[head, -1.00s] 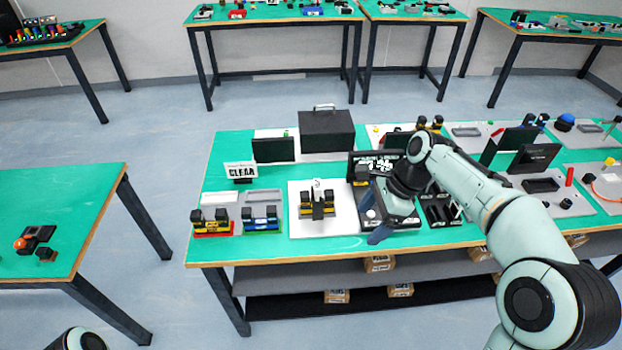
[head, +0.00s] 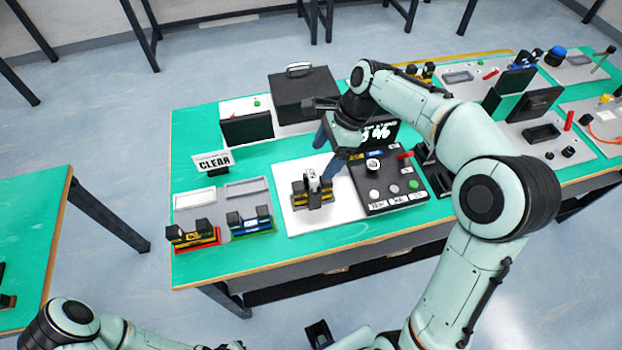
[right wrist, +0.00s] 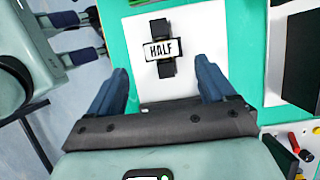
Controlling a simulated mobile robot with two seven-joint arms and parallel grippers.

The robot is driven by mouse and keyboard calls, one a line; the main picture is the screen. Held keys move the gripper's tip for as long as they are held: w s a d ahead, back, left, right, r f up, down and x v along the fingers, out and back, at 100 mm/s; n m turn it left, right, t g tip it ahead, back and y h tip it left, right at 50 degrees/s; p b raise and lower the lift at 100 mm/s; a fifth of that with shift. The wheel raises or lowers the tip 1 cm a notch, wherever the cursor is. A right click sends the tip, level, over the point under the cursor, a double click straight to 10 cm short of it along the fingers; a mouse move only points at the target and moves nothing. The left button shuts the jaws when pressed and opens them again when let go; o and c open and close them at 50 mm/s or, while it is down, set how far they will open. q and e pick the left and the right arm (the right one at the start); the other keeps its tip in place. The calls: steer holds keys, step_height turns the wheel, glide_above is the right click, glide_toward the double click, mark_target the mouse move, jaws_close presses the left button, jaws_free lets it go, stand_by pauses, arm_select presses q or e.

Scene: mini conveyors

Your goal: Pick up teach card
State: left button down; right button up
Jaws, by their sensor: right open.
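The only card under my right gripper is a small white card reading "HALF" (right wrist: 162,50), which I take for the teach card. It lies across a dark block on the white mat (right wrist: 185,88). In the head view the card (head: 313,180) shows small and pale at the black and yellow mini conveyor (head: 312,199). My right gripper (head: 330,151) is open and empty beside and above it. In the right wrist view its blue fingers (right wrist: 162,73) are spread, with the card ahead between them. My left gripper (right wrist: 99,33) shows at the left edge, its fingers apart and empty.
A black control panel (head: 378,206) with buttons stands right of the conveyor. A "CLEAR" sign (head: 213,162), a red-based unit (head: 193,234) and a blue unit (head: 250,221) are at left. A black case (head: 303,95) stands behind. Green table is bare at the front left.

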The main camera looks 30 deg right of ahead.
mark_target(313, 173)
steer(key=x, duration=0.8)
steer(key=shift+w+b, duration=0.15)
steer(key=shift+b, duration=0.25)
steer(key=c, duration=1.1)
